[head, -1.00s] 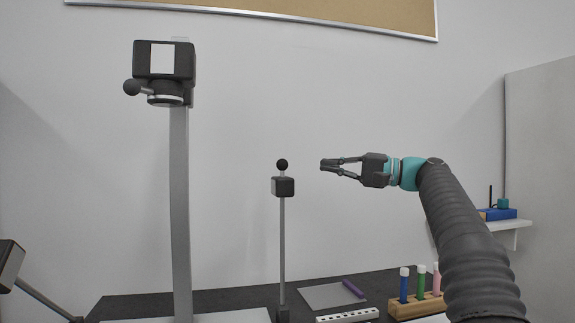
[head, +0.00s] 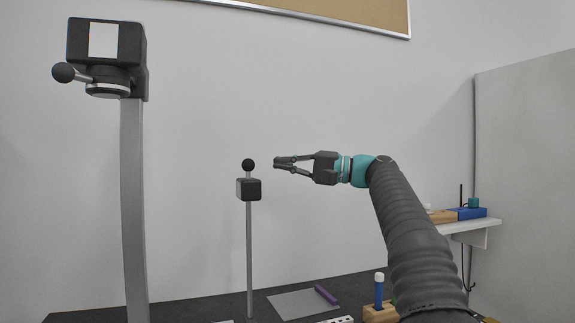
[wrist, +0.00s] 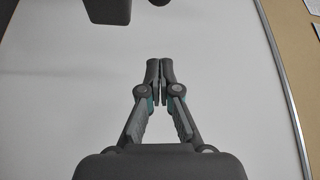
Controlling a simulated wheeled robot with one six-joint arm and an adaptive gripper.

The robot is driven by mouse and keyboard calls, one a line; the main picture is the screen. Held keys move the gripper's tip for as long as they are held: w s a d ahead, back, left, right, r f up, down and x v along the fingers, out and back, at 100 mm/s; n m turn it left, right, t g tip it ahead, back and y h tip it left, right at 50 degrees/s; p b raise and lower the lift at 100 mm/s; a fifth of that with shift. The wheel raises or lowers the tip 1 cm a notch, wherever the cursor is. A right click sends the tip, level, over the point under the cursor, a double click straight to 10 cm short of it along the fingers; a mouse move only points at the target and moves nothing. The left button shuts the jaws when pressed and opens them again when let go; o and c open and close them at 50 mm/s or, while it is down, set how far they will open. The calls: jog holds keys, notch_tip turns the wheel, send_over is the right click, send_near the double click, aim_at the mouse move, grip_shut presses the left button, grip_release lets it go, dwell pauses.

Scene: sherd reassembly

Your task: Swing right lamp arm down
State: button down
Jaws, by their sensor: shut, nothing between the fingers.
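The right lamp arm (head: 249,255) is a thin grey pole standing upright on the dark bench. It carries a black box-shaped head (head: 249,189) with a black ball knob (head: 248,165) on top. My gripper (head: 277,164) is shut and empty. It points left at about the knob's height in the head view, a short gap to the right of it; I cannot tell the depth between them. The wrist view shows the closed fingertips (wrist: 160,72) against the pale wall. Dark shapes show at the top of the wrist view, cut off by the edge.
A tall grey column (head: 133,210) with a black camera-like head (head: 105,55) stands at left. On the bench lie a grey mat (head: 292,305) with a purple stick (head: 326,295) and a wooden rack (head: 379,314) with a blue tube (head: 379,292). A wall shelf (head: 465,226) is at right.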

jog(key=f+x, duration=0.1)
jog(key=x, duration=0.6)
jog(key=shift+s+d+r+b, duration=0.1)
jog(key=shift+s+d+b, duration=0.1)
jog(key=shift+s, duration=0.8)
jog(key=shift+s+d+r+b, duration=0.1)
jog(key=shift+s+d+b, duration=0.1)
jog(key=shift+s, duration=0.85)
jog(key=shift+f, duration=0.15)
